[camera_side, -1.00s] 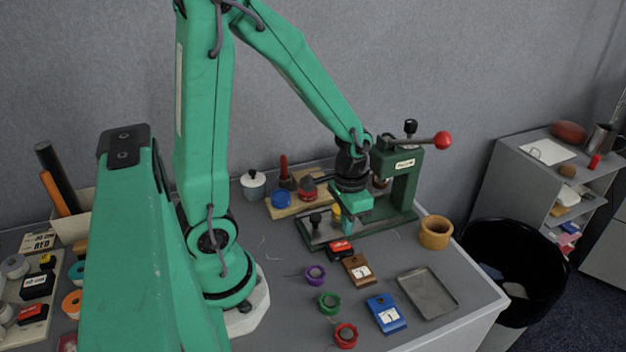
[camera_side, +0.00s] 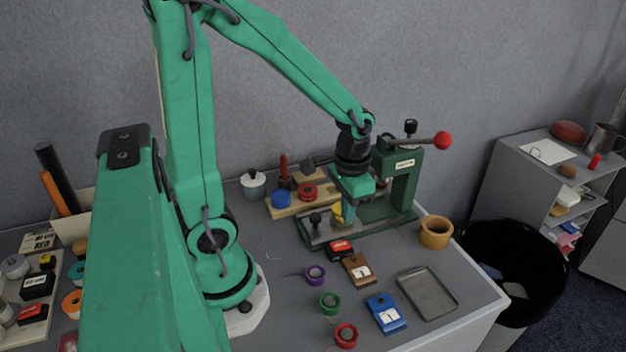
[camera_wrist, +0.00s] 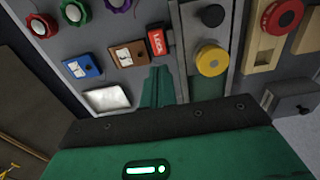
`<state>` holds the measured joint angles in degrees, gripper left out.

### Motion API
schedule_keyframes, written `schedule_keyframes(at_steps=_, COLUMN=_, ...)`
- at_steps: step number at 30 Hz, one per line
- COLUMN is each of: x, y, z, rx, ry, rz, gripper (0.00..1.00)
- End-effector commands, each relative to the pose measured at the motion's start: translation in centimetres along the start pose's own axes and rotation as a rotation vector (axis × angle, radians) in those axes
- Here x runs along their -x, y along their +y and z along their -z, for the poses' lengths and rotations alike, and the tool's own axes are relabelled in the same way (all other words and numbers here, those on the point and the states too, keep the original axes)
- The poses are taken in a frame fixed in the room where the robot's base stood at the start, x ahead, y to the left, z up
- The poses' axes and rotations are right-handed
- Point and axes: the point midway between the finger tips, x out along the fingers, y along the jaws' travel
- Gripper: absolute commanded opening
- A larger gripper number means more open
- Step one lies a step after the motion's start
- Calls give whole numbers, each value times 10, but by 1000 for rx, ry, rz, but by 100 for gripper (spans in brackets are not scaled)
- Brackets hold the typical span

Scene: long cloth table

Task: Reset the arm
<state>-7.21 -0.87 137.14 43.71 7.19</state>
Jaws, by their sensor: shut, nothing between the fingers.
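My green arm reaches over the table from the left in the side view. My gripper (camera_side: 349,212) points down in front of the green press (camera_side: 402,180) with the red-knobbed lever, over the press's base. Its fingers are shut with nothing between them. In the wrist view my gripper (camera_wrist: 160,84) shows as green fingers closed together. Beside it are the red labelled block (camera_wrist: 157,44) and a yellow knob (camera_wrist: 211,60). Whether the fingertips touch the press base cannot be told.
Purple (camera_side: 315,274), green (camera_side: 329,302) and red (camera_side: 346,335) rings, brown (camera_side: 358,269) and blue (camera_side: 386,313) blocks, and a grey tray (camera_side: 428,293) lie in front. A wooden cup (camera_side: 435,232) stands at right. A wooden board (camera_side: 300,202) lies behind. A black bin (camera_side: 512,262) stands beyond the table edge.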

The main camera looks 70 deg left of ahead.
Motion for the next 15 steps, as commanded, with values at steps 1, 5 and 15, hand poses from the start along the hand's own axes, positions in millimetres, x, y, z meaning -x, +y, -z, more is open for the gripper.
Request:
schedule_keyframes(at_steps=1, x=0, y=0, z=0, rx=0, ry=0, rz=0, gripper=0)
schedule_keyframes(at_steps=5, x=3, y=1, z=0, rx=0, ry=8, rz=1, gripper=0)
schedule_keyframes(at_steps=15, x=39, y=8, z=-4, rx=-2, ry=112, rz=11, gripper=0)
